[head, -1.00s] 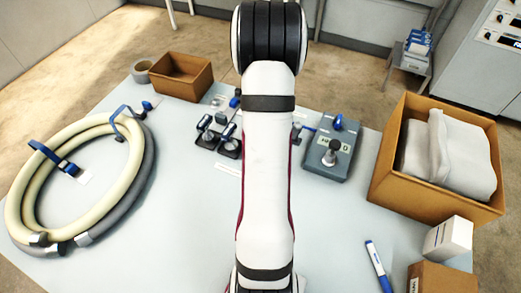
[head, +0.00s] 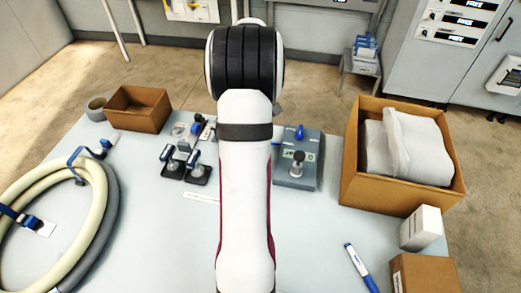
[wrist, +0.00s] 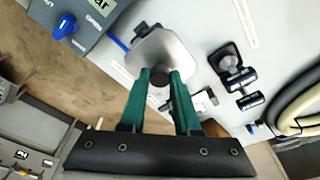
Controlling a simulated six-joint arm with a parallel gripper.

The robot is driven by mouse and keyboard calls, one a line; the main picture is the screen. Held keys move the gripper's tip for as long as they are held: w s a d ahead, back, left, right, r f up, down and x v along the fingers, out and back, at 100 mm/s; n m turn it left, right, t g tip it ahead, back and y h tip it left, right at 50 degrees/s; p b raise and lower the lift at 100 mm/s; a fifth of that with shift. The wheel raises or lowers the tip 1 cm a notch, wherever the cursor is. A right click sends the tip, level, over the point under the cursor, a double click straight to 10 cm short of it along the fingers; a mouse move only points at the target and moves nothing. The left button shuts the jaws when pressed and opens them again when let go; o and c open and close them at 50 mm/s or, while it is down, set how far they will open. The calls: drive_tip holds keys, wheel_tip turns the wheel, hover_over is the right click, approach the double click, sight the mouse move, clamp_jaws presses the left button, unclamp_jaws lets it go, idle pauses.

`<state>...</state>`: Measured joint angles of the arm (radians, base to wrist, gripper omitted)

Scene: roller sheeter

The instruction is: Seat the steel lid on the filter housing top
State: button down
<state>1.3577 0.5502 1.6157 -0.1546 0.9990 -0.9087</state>
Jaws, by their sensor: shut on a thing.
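My gripper (wrist: 160,82) shows in the wrist view with two green fingers closed on the dark knob of the steel lid (wrist: 164,45). The lid is a thin, pale grey metal plate just beyond the fingertips, held above the table. Whether it touches anything beneath cannot be told. In the head view my own arm hides the gripper and lid. I cannot pick out the filter housing with certainty; a dark part (wrist: 141,29) with a blue hose shows partly behind the lid in the wrist view.
A grey box with a blue knob (head: 298,160) stands right of my arm. Black clamp-like fittings (head: 186,165) sit left of it. Coiled hoses (head: 95,215) lie at left. A carton with grey cloth (head: 350,165) stands at right.

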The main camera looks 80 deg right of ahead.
drive_tip(key=shift+w+d+f, duration=1.15)
drive_tip(key=shift+w, duration=0.2)
drive_tip(key=shift+w+d+f, duration=1.1)
drive_tip(key=shift+w+f, duration=0.05)
drive_tip(key=shift+w, duration=0.15)
drive_tip(key=shift+f, duration=0.15)
drive_tip(key=shift+f, duration=0.55)
drive_tip(key=shift+f, duration=0.3)
drive_tip(key=shift+c, duration=0.7)
unclamp_jaws()
